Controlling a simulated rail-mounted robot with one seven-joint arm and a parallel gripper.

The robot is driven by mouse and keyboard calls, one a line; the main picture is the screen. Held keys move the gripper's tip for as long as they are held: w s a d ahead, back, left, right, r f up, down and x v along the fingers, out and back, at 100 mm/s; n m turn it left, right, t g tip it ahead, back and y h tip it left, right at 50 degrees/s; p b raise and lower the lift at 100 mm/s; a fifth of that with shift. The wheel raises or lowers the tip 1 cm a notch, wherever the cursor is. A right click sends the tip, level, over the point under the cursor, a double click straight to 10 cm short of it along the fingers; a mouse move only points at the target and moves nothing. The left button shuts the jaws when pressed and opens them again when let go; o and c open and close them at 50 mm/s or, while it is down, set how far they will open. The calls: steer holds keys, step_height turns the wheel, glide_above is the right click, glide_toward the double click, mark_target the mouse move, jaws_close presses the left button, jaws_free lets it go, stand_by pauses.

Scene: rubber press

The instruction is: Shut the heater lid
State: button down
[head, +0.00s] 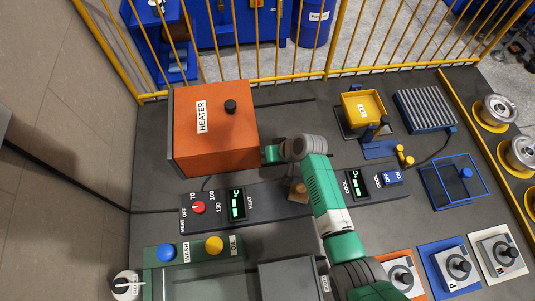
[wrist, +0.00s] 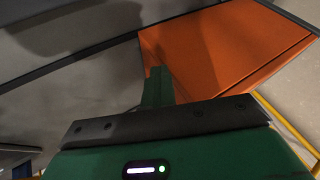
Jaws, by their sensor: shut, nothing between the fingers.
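The orange heater (head: 218,140) stands at the left back of the table in the head view. Its orange top, which carries the HEATER label and a black knob (head: 230,106), looks like the lid and appears to lie down over the box. I cannot tell whether a small gap is left under it. My gripper (head: 268,154) is just right of the heater's near right corner, with its fingers shut and empty. In the wrist view the green fingers (wrist: 158,86) point toward the heater's orange surface (wrist: 215,50); whether they touch it is unclear.
A control panel (head: 269,203) with a red dial and displays runs in front of the heater. Behind and right are a yellow tray (head: 362,107) and a roller rack (head: 424,109). A green button box (head: 160,283) stands at the front left. A yellow fence (head: 285,79) closes the back.

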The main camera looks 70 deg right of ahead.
stand_by(0.3)
steer(key=s+d+r+p, duration=0.1)
steer(key=s+r+p, duration=0.1)
steer(key=s+r, duration=0.6)
steer(key=shift+s+d, duration=0.2)
steer(key=shift+s, duration=0.5)
